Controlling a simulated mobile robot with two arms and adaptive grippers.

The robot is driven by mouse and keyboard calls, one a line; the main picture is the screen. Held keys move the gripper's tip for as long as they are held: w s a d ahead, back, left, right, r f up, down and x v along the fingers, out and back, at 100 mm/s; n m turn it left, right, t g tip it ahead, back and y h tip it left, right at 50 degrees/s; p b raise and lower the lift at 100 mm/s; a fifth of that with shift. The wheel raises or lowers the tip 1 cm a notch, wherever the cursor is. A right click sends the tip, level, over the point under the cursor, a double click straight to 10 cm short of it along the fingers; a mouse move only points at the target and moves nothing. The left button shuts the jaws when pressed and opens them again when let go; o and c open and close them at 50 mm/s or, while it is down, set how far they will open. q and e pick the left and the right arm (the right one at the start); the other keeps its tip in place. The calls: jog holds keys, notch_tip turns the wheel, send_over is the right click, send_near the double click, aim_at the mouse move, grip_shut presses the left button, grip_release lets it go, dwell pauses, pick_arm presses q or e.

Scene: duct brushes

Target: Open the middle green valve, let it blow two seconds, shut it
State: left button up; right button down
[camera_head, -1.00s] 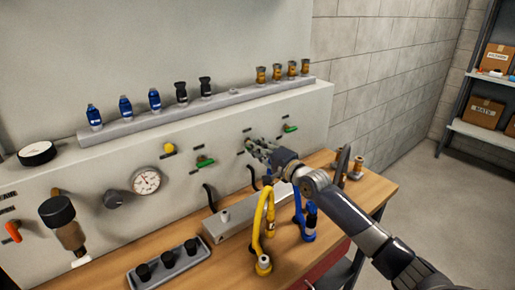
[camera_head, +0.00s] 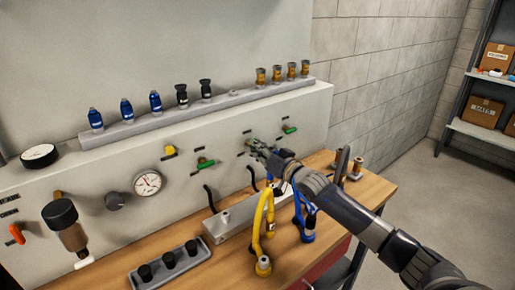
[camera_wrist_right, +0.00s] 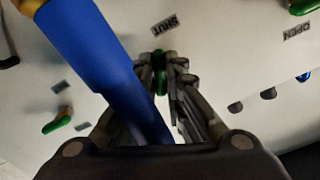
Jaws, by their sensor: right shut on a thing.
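The middle green valve handle (camera_wrist_right: 158,62) is between the fingertips of my right gripper (camera_wrist_right: 164,70) in the right wrist view. The gripper is shut on it, and the fingers hide part of it. In the head view my right gripper (camera_head: 255,147) is at the panel face (camera_head: 290,112), between the left green valve (camera_head: 205,163) and the right green valve (camera_head: 289,129). A SHUT label (camera_wrist_right: 164,27) and an OPEN label (camera_wrist_right: 297,31) show on the panel in the wrist view. My left gripper is in neither view.
A blue cylindrical thing (camera_wrist_right: 105,65) crosses the wrist view close to the camera. A yellow hose (camera_head: 259,225) and a blue hose (camera_head: 303,218) stand on the bench (camera_head: 225,269) below my right arm. A gauge (camera_head: 148,183) is further left.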

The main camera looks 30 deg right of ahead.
jog(key=shift+f+n+p, duration=0.1)
jog(key=shift+n+p, duration=0.2)
jog(key=shift+n, duration=1.8)
jog(key=c, duration=1.7)
grip_release()
jog(key=shift+o, duration=0.2)
jog(key=shift+s, duration=0.1)
jog(key=shift+s+d, duration=0.2)
jog(key=shift+s, duration=1.65)
jog(key=shift+s+d, duration=0.15)
jog(key=shift+s, duration=1.7)
